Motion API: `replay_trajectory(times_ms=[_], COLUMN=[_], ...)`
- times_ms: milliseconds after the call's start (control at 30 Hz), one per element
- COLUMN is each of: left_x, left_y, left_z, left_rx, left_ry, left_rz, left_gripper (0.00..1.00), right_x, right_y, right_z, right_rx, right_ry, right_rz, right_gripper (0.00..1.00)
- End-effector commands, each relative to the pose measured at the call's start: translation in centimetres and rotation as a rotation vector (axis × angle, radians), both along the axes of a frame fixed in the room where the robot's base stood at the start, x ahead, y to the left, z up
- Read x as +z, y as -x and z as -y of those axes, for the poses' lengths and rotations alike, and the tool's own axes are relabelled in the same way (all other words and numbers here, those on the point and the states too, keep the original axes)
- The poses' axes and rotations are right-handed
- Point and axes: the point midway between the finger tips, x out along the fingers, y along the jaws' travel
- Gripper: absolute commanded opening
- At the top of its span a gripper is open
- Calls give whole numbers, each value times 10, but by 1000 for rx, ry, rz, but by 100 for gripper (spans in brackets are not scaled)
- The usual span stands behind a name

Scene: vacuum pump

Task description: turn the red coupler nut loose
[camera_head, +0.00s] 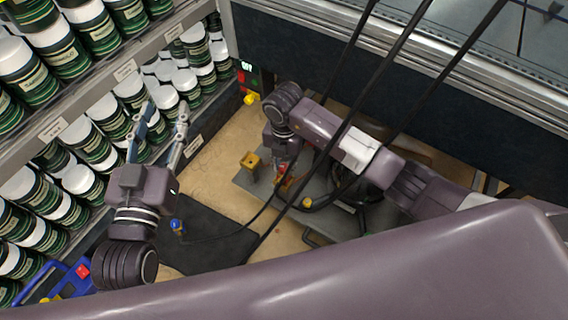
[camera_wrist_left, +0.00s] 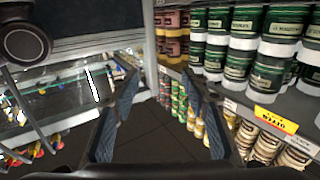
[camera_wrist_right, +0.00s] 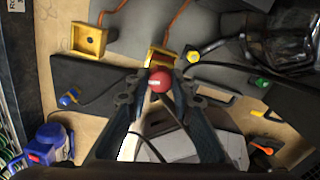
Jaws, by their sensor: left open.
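The red coupler nut (camera_wrist_right: 160,80) shows as a round red piece in the right wrist view, in front of a yellow block (camera_wrist_right: 160,58). It is also partly visible in the head view (camera_head: 282,169). My right gripper (camera_wrist_right: 161,88) has its fingertips on either side of the nut. Whether they touch it cannot be made out. My left gripper (camera_head: 168,122) is open and empty, well to the left of the nut, in front of the can shelves. It also shows open in the left wrist view (camera_wrist_left: 158,78).
A second yellow block (camera_wrist_right: 89,40) and a blue plug (camera_head: 177,226) are near the grey plate (camera_head: 247,182). Black hoses (camera_head: 352,85) hang across the space beside my right arm. Shelves of cans (camera_head: 100,135) stand on the left. A blue tool (camera_wrist_right: 45,147) lies at lower left.

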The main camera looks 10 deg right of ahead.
Motion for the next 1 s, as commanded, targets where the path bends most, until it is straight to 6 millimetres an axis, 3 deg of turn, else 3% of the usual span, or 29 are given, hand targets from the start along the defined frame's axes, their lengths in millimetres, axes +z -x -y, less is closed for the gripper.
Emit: replay_trajectory(times_ms=[133, 467, 1000], left_x=[0, -2, -56], left_y=[0, 0, 9], left_z=[0, 0, -10], left_rx=[0, 0, 17], left_ry=[0, -4, -64], left_rz=[0, -18, -251], left_gripper=[42, 42, 42], right_x=[0, 1, 2], right_y=[0, -1, -2], right_z=[0, 1, 2], right_rx=[0, 39, 451], right_ry=[0, 1, 4], right_rz=[0, 2, 3], right_gripper=[0, 0, 0])
